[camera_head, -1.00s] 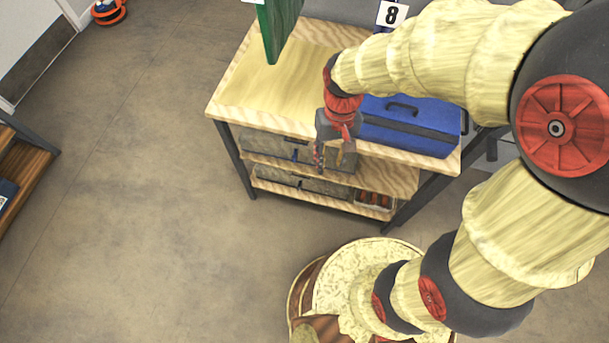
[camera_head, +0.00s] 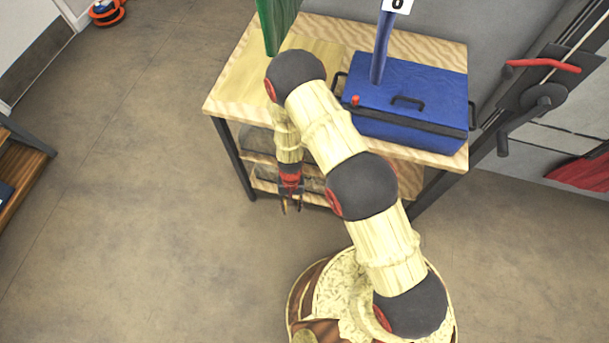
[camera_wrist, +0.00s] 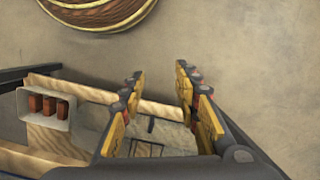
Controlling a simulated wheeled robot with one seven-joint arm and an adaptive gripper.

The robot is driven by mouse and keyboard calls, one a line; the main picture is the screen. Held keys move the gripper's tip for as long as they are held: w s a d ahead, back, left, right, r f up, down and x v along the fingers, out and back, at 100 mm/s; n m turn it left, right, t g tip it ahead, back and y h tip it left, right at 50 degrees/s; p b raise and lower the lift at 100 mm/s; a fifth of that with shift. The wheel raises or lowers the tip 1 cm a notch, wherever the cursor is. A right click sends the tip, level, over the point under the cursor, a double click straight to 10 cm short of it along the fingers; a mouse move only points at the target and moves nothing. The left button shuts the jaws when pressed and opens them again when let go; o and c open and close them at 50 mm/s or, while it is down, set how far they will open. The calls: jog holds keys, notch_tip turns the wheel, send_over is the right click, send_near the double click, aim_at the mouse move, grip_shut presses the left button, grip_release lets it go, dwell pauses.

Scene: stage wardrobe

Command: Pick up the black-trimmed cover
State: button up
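A blue box with a lid edged by a black band, the likely black-trimmed cover (camera_head: 425,90), sits on the right part of the wooden workbench (camera_head: 230,90) in the head view. It has a black handle on top and black handles at its ends. My gripper (camera_head: 290,208) hangs fingers-down in front of the bench's left part, left of and lower than the box and apart from it. In the wrist view my gripper (camera_wrist: 160,75) is open, with nothing between its fingers. The box is not in the wrist view.
Grey bins (camera_head: 258,140) lie on the shelves under the benchtop. A small tray (camera_wrist: 22,103) with red-brown pieces shows in the wrist view. A green panel (camera_head: 275,22) and a blue post with a number card (camera_head: 382,45) stand at the bench.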

notch_tip(320, 180, down, 14)
jog(key=w+d+m+t+h, duration=0.1)
jog(key=w+d+m+t, duration=0.1)
jog(key=w+m+t+h, duration=0.1)
jog(key=w+t, duration=0.4)
jog(key=w, duration=0.7)
jog(key=b+x, duration=0.1)
jog(key=x, duration=0.1)
jog(key=b+x, duration=0.1)
jog(key=x, duration=0.1)
jog(key=d+b+x, duration=0.1)
jog(key=x, duration=0.1)
jog(key=shift+s, duration=0.25)
jog(key=shift+w+f+b, duration=0.3)
jog(key=shift+f+b, duration=0.15)
jog(key=shift+f, duration=0.15)
jog(key=shift+c, duration=1.3)
grip_shut()
